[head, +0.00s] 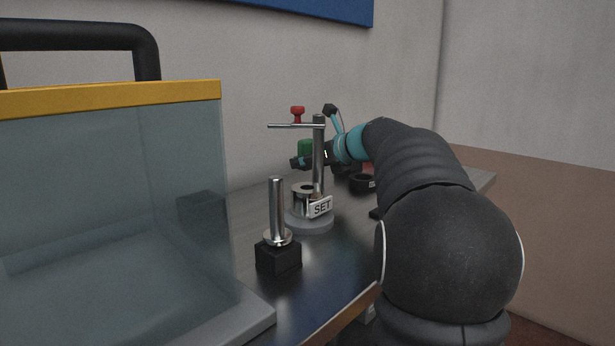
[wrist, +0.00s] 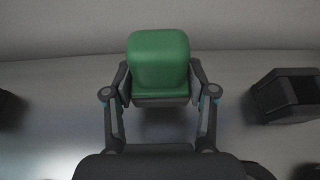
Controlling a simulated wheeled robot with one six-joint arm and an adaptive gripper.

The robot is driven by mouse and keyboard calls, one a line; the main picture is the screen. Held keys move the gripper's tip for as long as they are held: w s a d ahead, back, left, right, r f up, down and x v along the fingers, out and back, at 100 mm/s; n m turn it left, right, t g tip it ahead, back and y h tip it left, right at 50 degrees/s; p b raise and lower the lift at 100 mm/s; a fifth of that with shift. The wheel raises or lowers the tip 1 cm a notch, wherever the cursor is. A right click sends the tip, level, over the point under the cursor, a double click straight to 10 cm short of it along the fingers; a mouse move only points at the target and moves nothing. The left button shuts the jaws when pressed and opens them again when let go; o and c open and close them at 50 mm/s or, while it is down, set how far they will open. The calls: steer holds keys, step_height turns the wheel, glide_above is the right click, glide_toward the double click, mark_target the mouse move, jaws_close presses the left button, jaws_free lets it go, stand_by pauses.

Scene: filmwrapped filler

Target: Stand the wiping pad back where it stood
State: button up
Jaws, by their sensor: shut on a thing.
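The wiping pad is a green block with a grey lower part, seen upright in the middle of the wrist view (wrist: 160,62). My gripper (wrist: 160,88) is shut on its grey lower part, one finger on each side. In the head view, a bit of the green pad (head: 305,146) shows behind the steel post, with my dark gripper (head: 299,162) beside it. The post hides part of both. I cannot tell whether the pad touches the table, and its original standing place cannot be made out.
A steel post stand (head: 318,150) with a red knob and a SET tag (head: 321,207) stands in front of my gripper. A black block with a steel pin (head: 277,210) is nearer. A clear yellow-rimmed case (head: 110,98) fills the left. A black open holder (wrist: 290,97) lies right of the pad.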

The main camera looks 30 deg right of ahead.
steer(key=shift+f+b, duration=0.4)
steer(key=shift+f, duration=1.6)
steer(key=shift+f, duration=0.1)
steer(key=o, duration=1.3)
steer(key=shift+c, duration=0.2)
steer(key=shift+s+d+r, duration=0.1)
steer(key=shift+s+r, duration=0.05)
steer(key=shift+r, duration=0.05)
steer(key=v, duration=1.1)
steer(key=shift+s+d+r, duration=0.1)
steer(key=shift+s+r, duration=0.05)
steer(key=shift+s, duration=0.15)
